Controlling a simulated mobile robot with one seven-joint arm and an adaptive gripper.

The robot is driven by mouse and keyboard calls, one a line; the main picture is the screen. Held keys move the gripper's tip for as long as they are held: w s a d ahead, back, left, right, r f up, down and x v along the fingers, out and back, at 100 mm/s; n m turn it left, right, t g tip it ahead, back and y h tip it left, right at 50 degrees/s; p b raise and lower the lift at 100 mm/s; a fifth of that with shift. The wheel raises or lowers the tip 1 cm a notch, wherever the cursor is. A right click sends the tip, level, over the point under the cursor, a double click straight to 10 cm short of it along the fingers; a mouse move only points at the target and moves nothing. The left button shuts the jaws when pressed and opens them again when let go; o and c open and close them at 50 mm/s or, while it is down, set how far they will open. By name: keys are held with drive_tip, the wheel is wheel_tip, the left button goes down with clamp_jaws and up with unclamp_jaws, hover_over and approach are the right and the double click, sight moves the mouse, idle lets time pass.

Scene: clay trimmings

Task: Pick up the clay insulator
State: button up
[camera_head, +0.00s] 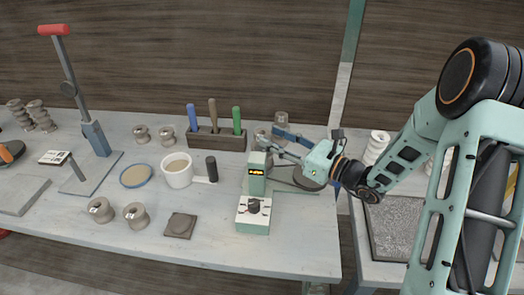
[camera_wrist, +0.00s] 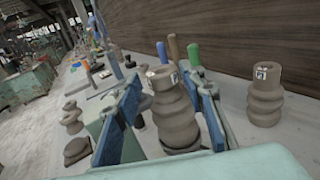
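A ribbed grey-brown clay insulator (camera_wrist: 172,108) with a small white tag stands upright between my fingers in the wrist view. In the head view, a partly hidden insulator (camera_head: 262,135) shows just beyond my fingertips. My gripper (camera_head: 274,141) reaches left, low over the table behind the green machine. In the wrist view my gripper (camera_wrist: 168,108) is open, with a blue-padded finger on each side of the insulator. A gap shows at the left finger; contact at the right finger is unclear. A second tagged insulator (camera_wrist: 265,95) stands upright to the right, outside the fingers.
The green machine (camera_head: 257,172) with a display stands close in front of my gripper. A tool rack (camera_head: 216,140) with coloured handles stands behind left. A white mug (camera_head: 177,172), a blue-rimmed dish (camera_head: 136,176) and several other insulators lie left. The table's front middle is fairly clear.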

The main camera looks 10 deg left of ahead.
sight(268, 137)
drive_tip(key=x, duration=0.4)
drive_tip(key=shift+w+a+f+p, duration=0.25)
drive_tip(key=shift+a+f+p, duration=0.05)
drive_tip(key=shift+f, duration=0.1)
clamp_jaws()
drive_tip(key=shift+r, duration=0.1)
